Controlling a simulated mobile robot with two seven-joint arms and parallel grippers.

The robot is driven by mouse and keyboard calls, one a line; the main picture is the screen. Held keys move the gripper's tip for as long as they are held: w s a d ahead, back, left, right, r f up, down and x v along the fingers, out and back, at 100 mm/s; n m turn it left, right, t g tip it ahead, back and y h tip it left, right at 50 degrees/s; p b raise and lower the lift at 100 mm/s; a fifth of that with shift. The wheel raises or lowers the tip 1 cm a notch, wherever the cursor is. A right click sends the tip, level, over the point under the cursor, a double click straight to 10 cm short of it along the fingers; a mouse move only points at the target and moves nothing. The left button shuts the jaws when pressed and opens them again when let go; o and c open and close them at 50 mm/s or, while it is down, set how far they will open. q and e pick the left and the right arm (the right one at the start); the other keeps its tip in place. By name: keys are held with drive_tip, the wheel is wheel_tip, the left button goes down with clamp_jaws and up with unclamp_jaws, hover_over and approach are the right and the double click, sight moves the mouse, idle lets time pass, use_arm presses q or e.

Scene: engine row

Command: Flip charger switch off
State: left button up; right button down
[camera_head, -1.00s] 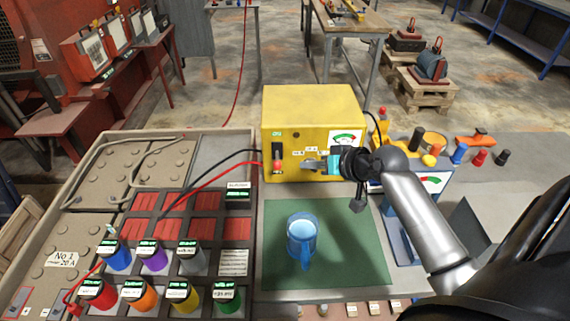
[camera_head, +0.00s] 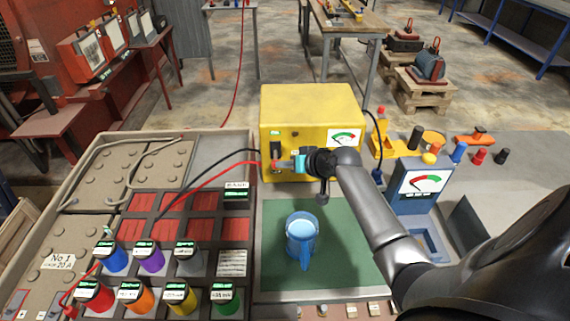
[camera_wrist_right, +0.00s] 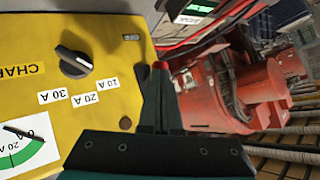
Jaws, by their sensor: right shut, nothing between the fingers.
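The yellow charger (camera_head: 310,103) stands at the back of the bench. On the left of its front is a black switch plate (camera_head: 275,149) with a red part at its lower end. My right gripper (camera_head: 284,163) is shut and empty, its fingertips at that red part. In the right wrist view my shut fingers (camera_wrist_right: 158,98) cover most of the switch, and a red tip (camera_wrist_right: 160,66) shows at their end. I cannot tell whether they touch it. The charger's black knob (camera_wrist_right: 75,62) shows beside the current labels. My left gripper is not in view.
Black and red cables run left from the charger over the battery. Several coloured caps stand at the front left. A blue meter (camera_head: 424,182) stands to the right.

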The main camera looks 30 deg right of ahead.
wheel_tip(320, 180, down, 3)
drive_tip(key=n+t+b, duration=0.1)
drive_tip(key=t+b, duration=0.1)
drive_tip(key=b, duration=0.2)
drive_tip(key=shift+s+b, duration=0.1)
drive_tip(key=shift+b, duration=0.2)
drive_tip(key=shift+r, duration=0.1)
